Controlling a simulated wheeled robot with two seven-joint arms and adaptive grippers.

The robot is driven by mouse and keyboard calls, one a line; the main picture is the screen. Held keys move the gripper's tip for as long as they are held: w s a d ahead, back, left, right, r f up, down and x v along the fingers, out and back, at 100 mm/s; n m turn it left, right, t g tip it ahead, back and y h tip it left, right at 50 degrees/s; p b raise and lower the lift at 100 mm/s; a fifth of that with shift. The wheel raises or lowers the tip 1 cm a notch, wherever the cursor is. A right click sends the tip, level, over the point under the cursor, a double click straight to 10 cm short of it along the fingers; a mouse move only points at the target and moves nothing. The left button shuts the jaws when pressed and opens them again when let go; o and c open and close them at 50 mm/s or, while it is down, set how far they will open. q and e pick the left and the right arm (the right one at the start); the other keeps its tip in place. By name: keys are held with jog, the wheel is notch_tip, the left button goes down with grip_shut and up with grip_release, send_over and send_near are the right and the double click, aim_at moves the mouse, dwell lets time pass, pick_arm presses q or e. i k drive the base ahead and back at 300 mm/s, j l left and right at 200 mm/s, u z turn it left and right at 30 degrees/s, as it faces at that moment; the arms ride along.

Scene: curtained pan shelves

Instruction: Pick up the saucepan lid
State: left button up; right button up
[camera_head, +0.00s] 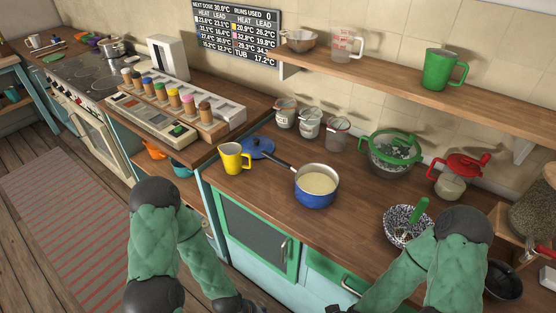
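The blue saucepan lid (258,147) lies on the wooden counter behind the yellow mug (233,158). The mug and the pan's handle are close to its near side. The blue saucepan (316,197) stands to the lid's right, uncovered, with pale creamy contents; its dark handle points up-left toward the lid. My left and right forearms reach down to the bottom edge of the picture, below the counter front. Both grippers are cut off there, so their fingers do not show. Neither arm is near the lid.
Several jars and a measuring cup (337,133) stand along the wall behind. A green colander (391,152) and speckled bowl (401,224) are to the right. A rack of colored-top bottles (188,107) is left. A shelf (420,85) overhangs the back. Counter before the saucepan is clear.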

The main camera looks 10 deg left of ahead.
aim_at(253, 145)
jog(key=i+j, duration=0.1)
jog(key=j, duration=0.4)
jog(key=i+j, duration=0.1)
jog(key=j, duration=0.45)
jog(key=i+j, duration=0.1)
jog(key=j, duration=0.4)
